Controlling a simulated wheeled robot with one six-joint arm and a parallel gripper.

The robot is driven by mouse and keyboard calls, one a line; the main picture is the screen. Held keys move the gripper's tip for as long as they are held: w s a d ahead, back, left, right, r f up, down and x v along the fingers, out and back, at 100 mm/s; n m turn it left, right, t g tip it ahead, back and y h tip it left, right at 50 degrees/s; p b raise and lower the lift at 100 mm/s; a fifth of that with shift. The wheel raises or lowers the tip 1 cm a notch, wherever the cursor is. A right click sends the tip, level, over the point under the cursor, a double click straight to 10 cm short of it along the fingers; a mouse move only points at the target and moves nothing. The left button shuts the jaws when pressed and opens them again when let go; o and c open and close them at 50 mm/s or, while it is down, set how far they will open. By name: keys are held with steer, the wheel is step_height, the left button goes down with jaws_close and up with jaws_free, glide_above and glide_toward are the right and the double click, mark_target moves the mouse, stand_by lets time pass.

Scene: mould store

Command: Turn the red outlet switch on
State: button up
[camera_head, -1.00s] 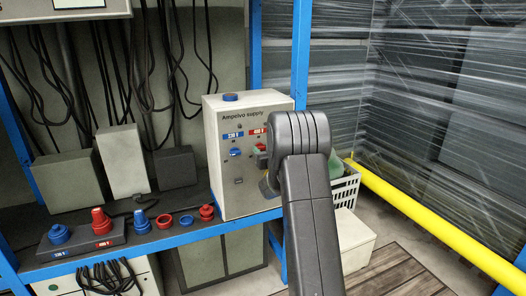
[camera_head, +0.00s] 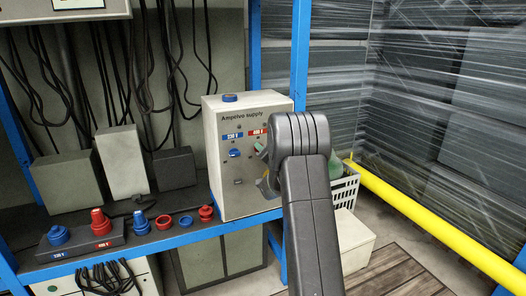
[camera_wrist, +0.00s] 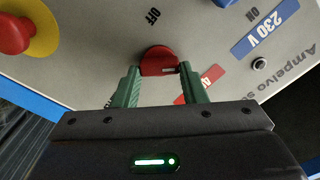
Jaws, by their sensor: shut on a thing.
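The grey Ampelvo supply box (camera_head: 222,185) stands on the shelf. Its front carries a blue 230 V label (camera_head: 233,135) over a blue switch (camera_head: 235,153), and a red label beside them. In the wrist view the red switch (camera_wrist: 158,58) sits between the green fingers of my gripper (camera_wrist: 158,71), which are shut on it. A small white mark on the switch lies toward the right finger. An OFF label (camera_wrist: 153,16) is printed nearby. In the head view my gripper (camera_head: 263,150) is at the box front, and it and my arm hide the red switch.
A red button on a yellow disc (camera_wrist: 12,35) sits on the panel near the switch. Blue and red plugs and sockets (camera_head: 98,222) lie on the shelf left of the box. A blue post (camera_head: 300,60) rises behind my arm. A pale crate (camera_head: 345,188) stands to the right.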

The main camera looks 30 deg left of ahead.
steer(key=shift+w+f+m+p, duration=0.1)
steer(key=shift+m+p, duration=0.35)
steer(key=shift+m, duration=1.7)
steer(key=shift+f+m+p, duration=0.1)
steer(key=shift+m+p, duration=0.35)
steer(key=shift+m, duration=1.7)
steer(key=o, duration=1)
steer(key=shift+d, duration=0.1)
steer(key=b+v, duration=0.1)
steer(key=v, duration=1.2)
steer(key=shift+s+d, duration=0.25)
steer(key=shift+d, duration=0.05)
